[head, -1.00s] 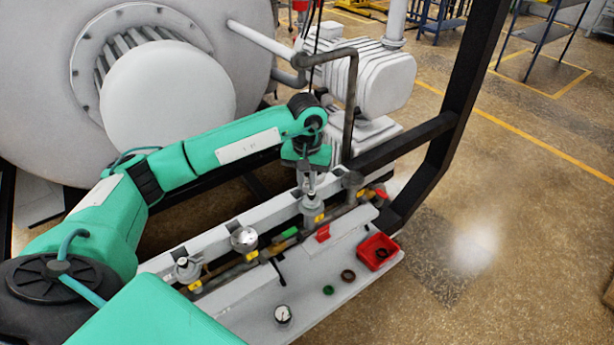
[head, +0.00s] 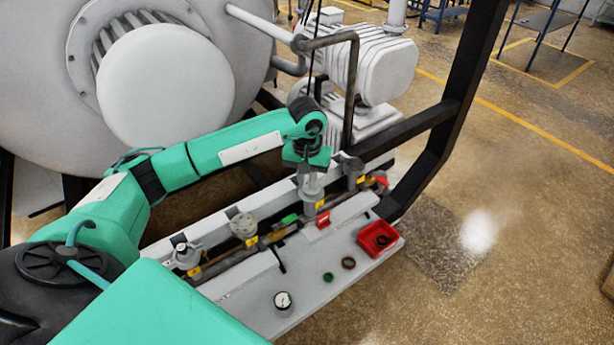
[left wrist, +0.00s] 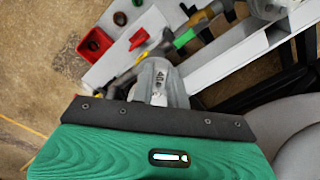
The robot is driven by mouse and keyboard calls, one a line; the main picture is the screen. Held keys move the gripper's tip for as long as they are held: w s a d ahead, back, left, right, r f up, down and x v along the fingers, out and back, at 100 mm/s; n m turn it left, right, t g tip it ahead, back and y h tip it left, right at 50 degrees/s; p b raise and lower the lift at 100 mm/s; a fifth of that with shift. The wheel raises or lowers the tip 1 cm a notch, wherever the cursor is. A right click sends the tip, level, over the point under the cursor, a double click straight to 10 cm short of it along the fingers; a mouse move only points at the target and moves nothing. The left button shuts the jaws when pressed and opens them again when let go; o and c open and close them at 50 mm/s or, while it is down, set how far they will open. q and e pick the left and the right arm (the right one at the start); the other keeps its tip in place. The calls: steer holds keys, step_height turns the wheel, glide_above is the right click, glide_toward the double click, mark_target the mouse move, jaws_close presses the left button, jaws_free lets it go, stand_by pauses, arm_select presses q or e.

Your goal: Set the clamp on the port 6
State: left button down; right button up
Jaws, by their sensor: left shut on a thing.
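My left gripper (head: 310,180) points down over a grey metal port fitting with a yellow tag (head: 320,205), on the pipe manifold. It is shut on a small grey metal piece, apparently the clamp, which the green hand and fingers largely hide. In the left wrist view the grey piece (left wrist: 157,82) sticks out beyond the dark edge of the hand, close to the pipe. I cannot tell whether the clamp is seated around the port. The number on the tag is too small to read. My right gripper is not in view.
Other tagged ports stand along the manifold: one at near left (head: 187,256), one mid-way (head: 243,225), one farther right (head: 350,168). A red bin (head: 362,241), a dark ring (head: 348,263), a green ring (head: 327,277) and a gauge (head: 283,300) lie on the grey shelf.

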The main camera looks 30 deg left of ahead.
arm_select(q)
step_height(320, 180, down, 6)
steer(key=b, duration=0.3)
steer(key=shift+f, duration=0.2)
stand_by(0.6)
steer(key=shift+f, duration=0.1)
stand_by(0.7)
steer(key=c, duration=1.3)
jaws_free()
step_height(320, 180, up, 12)
steer(key=b, duration=0.4)
steer(key=shift+r, duration=0.25)
steer(key=shift+r+b, duration=0.3)
steer(key=shift+r, duration=0.4)
